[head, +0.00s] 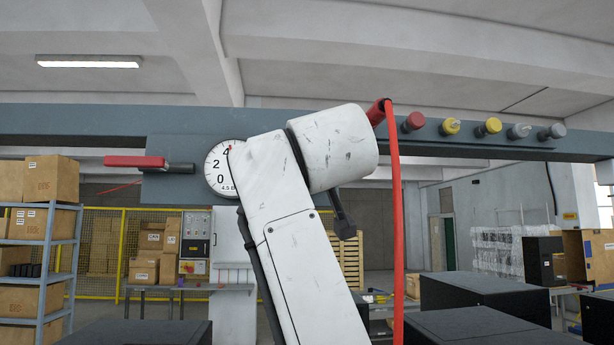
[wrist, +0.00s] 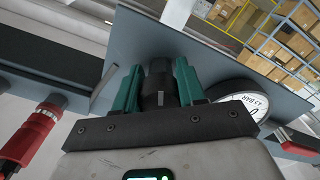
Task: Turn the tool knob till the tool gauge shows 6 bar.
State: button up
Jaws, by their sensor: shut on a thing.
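The tool gauge (head: 219,178) is a round white dial on the grey panel (head: 168,190). Its numbers 0, 2 and 4 show, and its lower text begins 4.5. My arm covers its right side, and a red mark shows near the 4. Part of the gauge also shows in the wrist view (wrist: 240,96). The tool knob (wrist: 157,88) is black and sits between the green fingers of my gripper (wrist: 160,72), which is shut on it. In the head view my arm hides the knob and the gripper.
A red-handled lever (head: 135,161) sticks out left of the gauge. A red hose (head: 396,230) hangs right of my arm from the overhead beam (head: 70,121). Red, yellow (head: 450,126) and grey fittings line the beam further right. Dark boxes (head: 485,295) stand below.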

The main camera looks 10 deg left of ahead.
jog(key=m, duration=0.3)
jog(key=shift+w+f+m+p, duration=0.15)
jog(key=shift+f+m+p, duration=0.15)
jog(key=shift+f, duration=0.15)
dwell(0.3)
jog(key=o, duration=1.1)
jog(key=shift+r, duration=0.2)
jog(key=shift+c, duration=0.2)
jog(key=shift+r, duration=0.1)
jog(key=shift+s, duration=0.2)
jog(key=b+v, duration=0.4)
jog(key=v, duration=0.6)
jog(key=shift+s, duration=0.3)
